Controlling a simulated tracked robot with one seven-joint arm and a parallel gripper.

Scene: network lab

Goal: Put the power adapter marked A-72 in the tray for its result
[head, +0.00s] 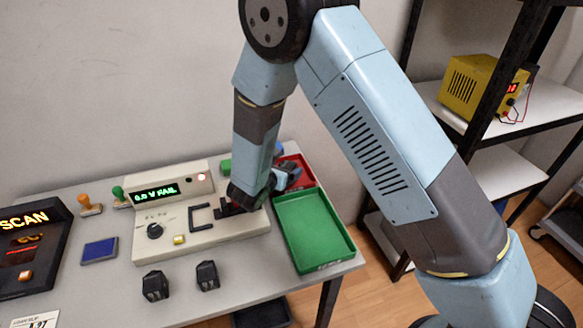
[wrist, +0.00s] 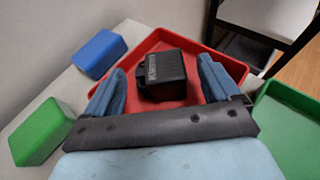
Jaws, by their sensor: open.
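A black power adapter (wrist: 160,76) lies in the red tray (wrist: 165,40), as the wrist view shows. Its pale label is too small to read. My gripper (wrist: 162,71) is open, with one blue finger on each side of the adapter and visible gaps between. In the head view my gripper (head: 287,180) is over the red tray (head: 307,177), and the adapter there is hidden. The tester (head: 165,242) shows "0.0 V FAIL" in green. The green tray (head: 315,232) is empty where visible. Two more black adapters, one left (head: 155,286) and one right (head: 207,276), stand before the tester.
A blue block (wrist: 98,54) and a green block (wrist: 40,132) lie beside the red tray. A scanner (head: 30,250), a blue pad (head: 100,250) and two stamps (head: 89,206) are on the left. A shelf with a yellow power supply (head: 470,85) stands right.

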